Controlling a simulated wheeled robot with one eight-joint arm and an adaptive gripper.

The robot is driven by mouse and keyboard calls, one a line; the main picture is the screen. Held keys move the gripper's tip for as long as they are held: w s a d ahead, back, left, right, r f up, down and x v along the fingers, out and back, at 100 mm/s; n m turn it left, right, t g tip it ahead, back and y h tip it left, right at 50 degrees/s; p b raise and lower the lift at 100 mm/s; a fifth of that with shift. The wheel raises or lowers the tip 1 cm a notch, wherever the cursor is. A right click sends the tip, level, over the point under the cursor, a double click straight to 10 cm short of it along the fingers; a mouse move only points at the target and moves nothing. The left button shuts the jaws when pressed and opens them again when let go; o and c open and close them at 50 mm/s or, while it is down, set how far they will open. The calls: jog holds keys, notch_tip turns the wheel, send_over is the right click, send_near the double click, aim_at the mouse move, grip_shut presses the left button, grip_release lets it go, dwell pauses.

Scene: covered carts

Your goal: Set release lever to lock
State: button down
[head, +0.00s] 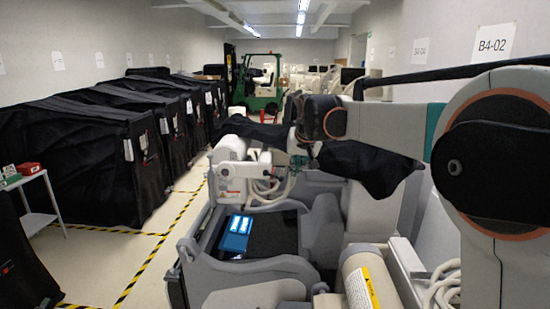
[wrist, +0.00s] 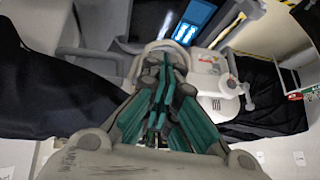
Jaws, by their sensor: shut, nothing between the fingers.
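My gripper (wrist: 165,78), with teal and dark grey fingers, is shut and empty in the wrist view. It points toward a white unit (wrist: 208,76) with a small red label, just beyond and to its right. A pale lever-like arm with a round end (wrist: 238,88) sticks out of that unit's right side; I cannot tell for sure whether it is the release lever, nor its setting. The white unit (head: 232,170) stands upright above the grey cart in the head view. A gap between the gripper and the unit cannot be judged. In the head view my arm hides most of the gripper.
The grey cart body (head: 255,265) carries a lit blue panel (head: 237,232), which also shows in the wrist view (wrist: 188,32). Black covered carts (head: 90,160) line the left. A small table (head: 25,180) stands at far left. The yellow-black marked aisle (head: 125,245) is clear.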

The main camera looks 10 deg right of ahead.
aim_at(274, 176)
jog(key=w+d+r+m+p, duration=0.1)
jog(key=w+d+r+p, duration=0.1)
jog(key=w+p, duration=0.7)
jog(key=w+r, duration=0.1)
jog(key=w, duration=0.5)
jog(key=shift+r, duration=0.15)
jog(key=p+x, duration=0.1)
jog(key=x, duration=0.3)
jog(key=s+p+x, duration=0.1)
jog(key=x, duration=0.3)
jog(key=f+p+x, duration=0.1)
jog(key=x, duration=0.3)
jog(key=shift+s+a, duration=0.2)
jog(key=shift+a, duration=0.1)
jog(key=shift+s+a+f+p, duration=0.15)
jog(key=shift+f+p, duration=0.15)
jog(key=shift+f, duration=0.35)
